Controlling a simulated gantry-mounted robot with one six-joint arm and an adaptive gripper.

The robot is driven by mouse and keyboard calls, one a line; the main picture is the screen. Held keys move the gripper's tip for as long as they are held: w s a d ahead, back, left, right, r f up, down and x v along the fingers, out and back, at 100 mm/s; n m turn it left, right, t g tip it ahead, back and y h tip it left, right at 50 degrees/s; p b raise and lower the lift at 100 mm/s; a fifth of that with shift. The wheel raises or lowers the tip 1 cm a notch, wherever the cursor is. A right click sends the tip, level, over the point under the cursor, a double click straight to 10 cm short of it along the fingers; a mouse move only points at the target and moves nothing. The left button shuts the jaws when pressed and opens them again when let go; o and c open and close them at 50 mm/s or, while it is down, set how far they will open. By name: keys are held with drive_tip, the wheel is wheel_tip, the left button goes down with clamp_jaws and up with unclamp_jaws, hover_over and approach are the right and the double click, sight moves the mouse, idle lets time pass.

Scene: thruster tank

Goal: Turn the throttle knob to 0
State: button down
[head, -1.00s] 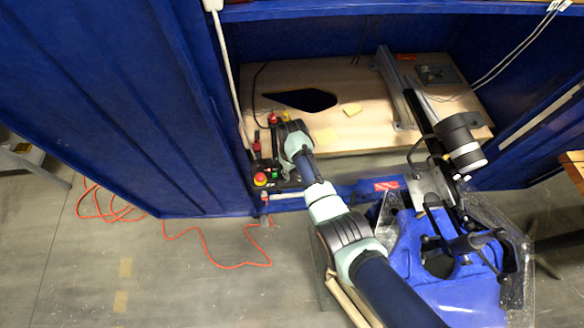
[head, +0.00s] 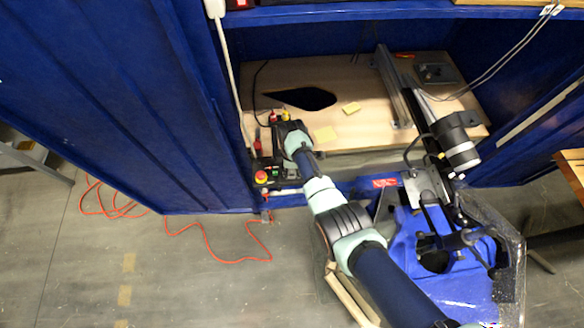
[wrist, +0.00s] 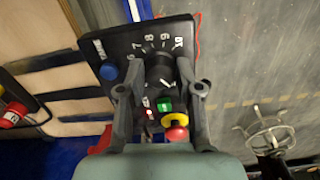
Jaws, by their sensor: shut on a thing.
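The throttle knob (wrist: 158,76) is black with a pale pointer line and sits on a black control panel (wrist: 118,46) in the wrist view. Printed numbers from about 6 to 10 show around its far side; the rest of the scale is hidden by the knob and fingers. The pointer seems to aim toward the lower right, away from those numbers, but I cannot read its value. My gripper (wrist: 158,68) has one finger on each side of the knob and is shut on it. In the head view the panel (head: 267,172) shows only partly, with my wrist over it.
On the panel are a blue button (wrist: 108,70), a green switch (wrist: 164,104), a small red switch (wrist: 148,108) and a red emergency stop (wrist: 177,130) on yellow. Blue cabinet walls (head: 130,110) flank the bench.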

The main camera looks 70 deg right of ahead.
drive_tip(key=shift+n, duration=0.9)
drive_tip(key=c, duration=0.8)
unclamp_jaws()
drive_tip(key=shift+o, duration=0.2)
drive_tip(key=shift+r, duration=0.1)
wheel_tip(320, 180, up, 12)
